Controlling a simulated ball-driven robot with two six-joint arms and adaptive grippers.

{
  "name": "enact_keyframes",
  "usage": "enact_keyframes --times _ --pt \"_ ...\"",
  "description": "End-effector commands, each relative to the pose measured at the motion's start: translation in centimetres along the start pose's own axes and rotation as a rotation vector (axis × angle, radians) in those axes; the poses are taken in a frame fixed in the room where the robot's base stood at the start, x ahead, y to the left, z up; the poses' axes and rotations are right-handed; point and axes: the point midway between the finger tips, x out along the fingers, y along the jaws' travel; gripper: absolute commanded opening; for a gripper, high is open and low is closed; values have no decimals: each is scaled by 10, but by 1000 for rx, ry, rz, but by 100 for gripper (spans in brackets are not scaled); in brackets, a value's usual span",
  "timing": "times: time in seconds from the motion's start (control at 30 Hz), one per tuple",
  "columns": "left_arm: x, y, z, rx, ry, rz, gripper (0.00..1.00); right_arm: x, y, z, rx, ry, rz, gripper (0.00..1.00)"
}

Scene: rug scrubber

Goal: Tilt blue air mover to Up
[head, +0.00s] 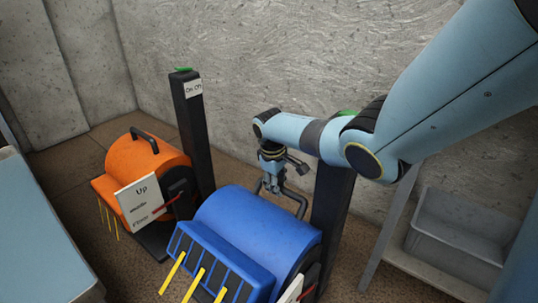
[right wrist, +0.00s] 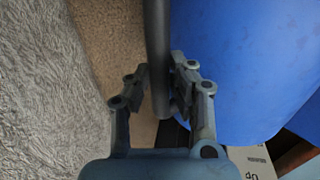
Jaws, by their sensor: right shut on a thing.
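The blue air mover (head: 250,222) stands on the floor at bottom centre, its slatted outlet with yellow ribbons facing the lower left. Its dark handle (head: 294,196) rises behind the drum. My right gripper (head: 271,184) reaches down from above and is shut on this handle. In the right wrist view the handle (right wrist: 157,45) runs between the fingers of the gripper (right wrist: 161,75), beside the blue drum (right wrist: 245,65). A white label plate (right wrist: 250,163) with "Up" shows partly there; the plate is cut off in the head view, so the pointer's setting cannot be read. My left gripper is not in view.
An orange air mover (head: 148,167) with an "Up" plate stands left, beside a dark post (head: 190,130) with a green top. Another dark post (head: 331,205) stands right of the blue one. A grey tray (head: 455,240) is at right, a pale blue surface (head: 40,235) at left. The wall is close behind.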

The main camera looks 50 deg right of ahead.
Motion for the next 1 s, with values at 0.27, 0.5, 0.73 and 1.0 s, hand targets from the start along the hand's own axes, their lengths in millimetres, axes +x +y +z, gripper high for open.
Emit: enact_keyframes --times 0.27,0.5,0.73,1.0 --pt "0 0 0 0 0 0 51 -4 11 -3 1 12 23 23" --pt "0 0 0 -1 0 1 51 -4 9 -2 2 10 19 44" --pt "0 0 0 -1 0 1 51 -3 6 -2 1 7 14 44" --pt "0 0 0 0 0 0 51 -18 7 -1 0 7 14 44"
